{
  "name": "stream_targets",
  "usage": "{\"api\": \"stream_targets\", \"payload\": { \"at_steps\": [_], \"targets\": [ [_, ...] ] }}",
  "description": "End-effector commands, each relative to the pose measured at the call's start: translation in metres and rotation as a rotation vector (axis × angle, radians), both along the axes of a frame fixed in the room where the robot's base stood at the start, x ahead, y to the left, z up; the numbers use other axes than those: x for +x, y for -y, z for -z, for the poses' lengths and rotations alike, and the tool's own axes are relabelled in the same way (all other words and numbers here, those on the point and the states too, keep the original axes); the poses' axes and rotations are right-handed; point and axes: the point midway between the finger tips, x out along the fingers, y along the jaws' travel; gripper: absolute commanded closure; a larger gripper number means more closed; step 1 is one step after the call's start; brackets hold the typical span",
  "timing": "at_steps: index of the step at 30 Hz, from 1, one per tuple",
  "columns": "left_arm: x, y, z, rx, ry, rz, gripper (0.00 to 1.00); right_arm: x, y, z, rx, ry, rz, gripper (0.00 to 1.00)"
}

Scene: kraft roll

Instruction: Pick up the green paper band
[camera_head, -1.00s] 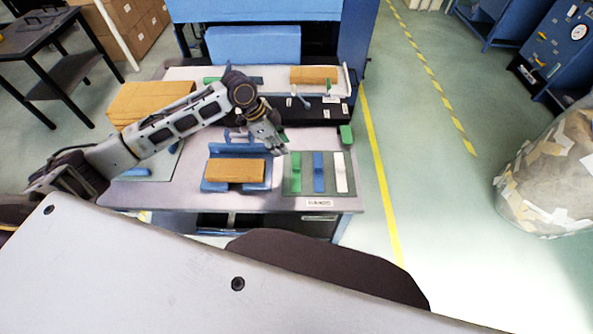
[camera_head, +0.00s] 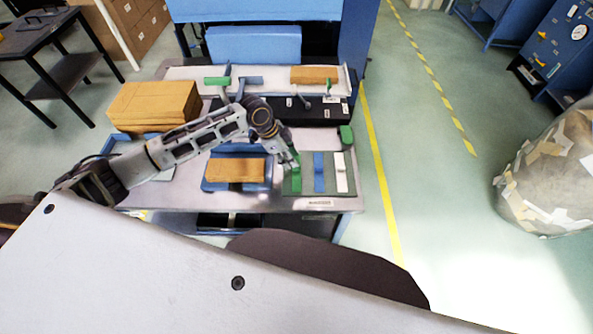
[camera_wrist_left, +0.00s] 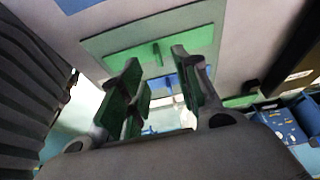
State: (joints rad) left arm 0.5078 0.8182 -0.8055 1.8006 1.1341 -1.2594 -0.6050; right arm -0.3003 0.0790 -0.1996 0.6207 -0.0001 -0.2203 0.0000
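The green paper band (camera_head: 296,182) lies on the grey-green mat (camera_head: 308,188) beside a blue band (camera_head: 319,172) and a white band (camera_head: 341,172). My left gripper (camera_head: 294,163) is just above the far end of the green band and hides part of it. In the left wrist view, the green band (camera_wrist_left: 190,41) lies flat with a small raised tab. The fingers of my left gripper (camera_wrist_left: 157,64) stand apart on either side of that tab, with nothing seen between them. I cannot tell whether they touch it. My right gripper is not in view.
A blue holder (camera_head: 240,151) with a brown block (camera_head: 235,170) is left of the mat. A larger brown stack (camera_head: 155,103) stands at the table's left. A dark rack (camera_head: 310,108) is behind. A small green block (camera_head: 346,135) is at the right edge.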

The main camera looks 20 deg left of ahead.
Motion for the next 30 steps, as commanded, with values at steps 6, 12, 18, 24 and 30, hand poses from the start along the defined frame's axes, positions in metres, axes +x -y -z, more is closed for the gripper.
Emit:
{"api": "stream_targets", "payload": {
  "at_steps": [6, 12, 18, 24, 30],
  "targets": [
    [0.0, 0.004, 0.007, -0.002, -0.001, -0.001, 0.68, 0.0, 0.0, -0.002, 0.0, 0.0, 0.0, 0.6],
    [0.001, 0.012, 0.027, -0.002, -0.002, 0.0, 0.68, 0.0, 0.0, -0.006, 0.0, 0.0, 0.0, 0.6],
    [0.003, 0.018, 0.044, -0.001, -0.001, 0.0, 0.68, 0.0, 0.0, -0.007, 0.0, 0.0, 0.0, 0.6],
    [0.004, 0.019, 0.048, 0.0, 0.0, 0.001, 0.68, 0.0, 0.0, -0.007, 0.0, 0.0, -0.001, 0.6],
    [0.004, 0.019, 0.048, 0.0, 0.0, 0.0, 0.68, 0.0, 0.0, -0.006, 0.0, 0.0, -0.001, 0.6]
  ]
}}
